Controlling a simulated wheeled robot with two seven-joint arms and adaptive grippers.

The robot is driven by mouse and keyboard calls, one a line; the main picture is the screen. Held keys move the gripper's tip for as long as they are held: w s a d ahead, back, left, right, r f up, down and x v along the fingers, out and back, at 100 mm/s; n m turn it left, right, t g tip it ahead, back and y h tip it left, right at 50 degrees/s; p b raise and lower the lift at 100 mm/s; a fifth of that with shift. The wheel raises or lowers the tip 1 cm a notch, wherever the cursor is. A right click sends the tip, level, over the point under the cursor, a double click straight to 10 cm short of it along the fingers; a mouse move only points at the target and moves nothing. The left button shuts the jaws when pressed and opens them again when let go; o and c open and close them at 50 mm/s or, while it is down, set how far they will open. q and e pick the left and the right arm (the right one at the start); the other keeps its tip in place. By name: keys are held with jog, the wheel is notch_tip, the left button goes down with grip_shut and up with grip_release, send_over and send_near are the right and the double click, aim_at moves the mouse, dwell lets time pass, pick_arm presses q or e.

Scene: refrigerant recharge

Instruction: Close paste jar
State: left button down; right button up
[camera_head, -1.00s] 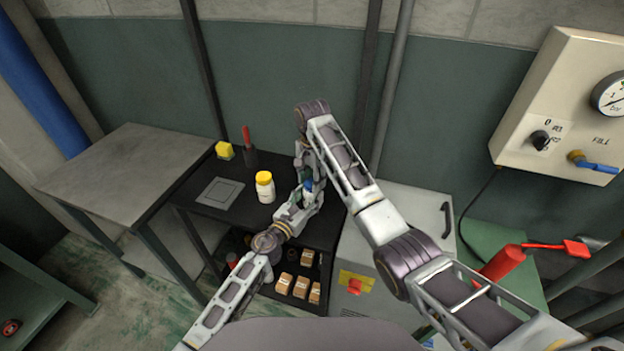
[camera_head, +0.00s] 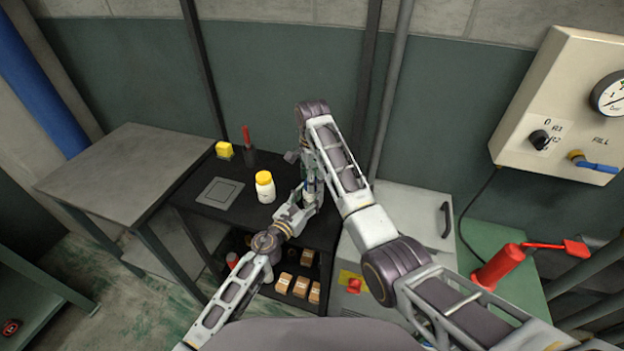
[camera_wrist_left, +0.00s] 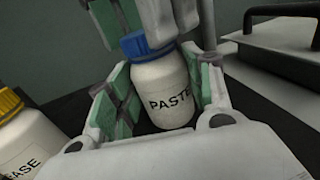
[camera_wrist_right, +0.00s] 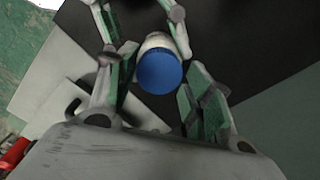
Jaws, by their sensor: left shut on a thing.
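The paste jar is a white bottle labelled PASTE (camera_wrist_left: 165,95) with a blue lid (camera_wrist_left: 147,45) on its top. My left gripper (camera_head: 303,203) is shut around the jar's body and holds it upright; its fingers also flank the jar in the left wrist view (camera_wrist_left: 160,88). My right gripper (camera_wrist_right: 158,70) is above the jar, pointing down, with its fingers open on either side of the blue lid (camera_wrist_right: 159,72). Gaps show between these fingers and the lid. In the head view the grippers mostly hide the jar.
A yellow-capped white jar (camera_head: 265,188) stands on the black table left of my left gripper. A grey square plate (camera_head: 220,193), a yellow block (camera_head: 224,149) and a red-handled tool (camera_head: 248,150) are also there. A grey cabinet (camera_head: 412,212) stands to the right.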

jog(key=shift+o, duration=0.7)
jog(key=shift+r, duration=2.25)
jog(key=shift+c, duration=0.4)
